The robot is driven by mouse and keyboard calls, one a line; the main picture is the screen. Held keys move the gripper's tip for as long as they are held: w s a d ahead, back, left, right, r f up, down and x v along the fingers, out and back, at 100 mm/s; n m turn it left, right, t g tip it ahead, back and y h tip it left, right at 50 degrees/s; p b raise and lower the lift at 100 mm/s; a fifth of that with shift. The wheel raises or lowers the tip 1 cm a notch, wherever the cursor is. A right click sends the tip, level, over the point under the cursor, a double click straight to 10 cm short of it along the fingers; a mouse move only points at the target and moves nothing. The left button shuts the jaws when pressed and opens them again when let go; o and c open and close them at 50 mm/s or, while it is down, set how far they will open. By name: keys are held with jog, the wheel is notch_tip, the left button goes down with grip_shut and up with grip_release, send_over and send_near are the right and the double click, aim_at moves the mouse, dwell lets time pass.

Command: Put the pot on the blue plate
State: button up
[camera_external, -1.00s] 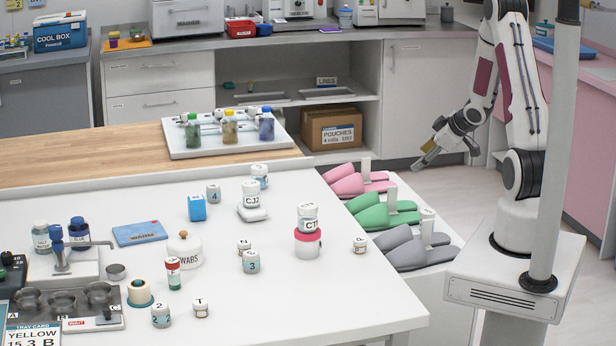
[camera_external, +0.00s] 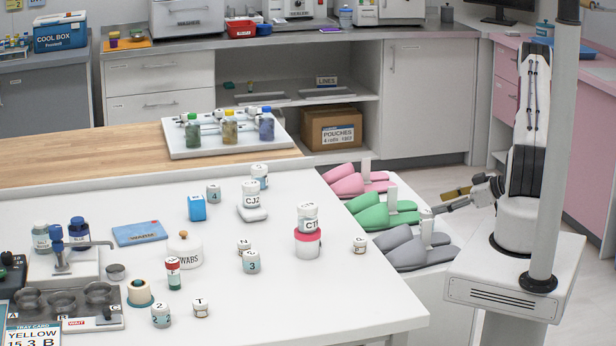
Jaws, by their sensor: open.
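A flat blue plate (camera_external: 140,233) with lettering lies on the white table, left of centre. A white lidded pot (camera_external: 184,251) marked "WABS", with a brown knob, stands just right of it and apart from it. Several smaller labelled pots stand around, such as pot 3 (camera_external: 251,262), pot N (camera_external: 244,247) and pot T (camera_external: 200,308); the view does not show which one is meant. My gripper (camera_external: 446,201) is open and seems empty, off the table's right side near the grey slippers, far from the plate and pots.
A blue cube (camera_external: 197,208) and pot 4 (camera_external: 213,193) stand behind the plate. A jar marked CT (camera_external: 308,218) sits on a pink-topped container (camera_external: 307,245). The table's front right is clear. A grey pole (camera_external: 553,150) stands before my arm.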

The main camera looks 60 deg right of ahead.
aim_at(427, 211)
jog(key=shift+s+a+f+m+t, duration=0.15)
jog(key=shift+s+a+f+t, duration=0.1)
jog(key=shift+s+a+t, duration=0.15)
jog(key=shift+s+a+f+m+t, duration=0.2)
jog(key=shift+s+t, duration=0.05)
jog(key=shift+s, duration=0.3)
jog(key=shift+s+a+f+m+t, duration=0.15)
jog(key=shift+s+a+f+t, duration=0.1)
jog(key=shift+s+a+t, duration=0.15)
jog(key=shift+d, duration=0.1)
jog(key=shift+x, duration=1.25)
jog(key=shift+x, duration=2.6)
jog(key=shift+d+r, duration=0.1)
jog(key=c, duration=1.3)
jog(key=shift+r, duration=0.15)
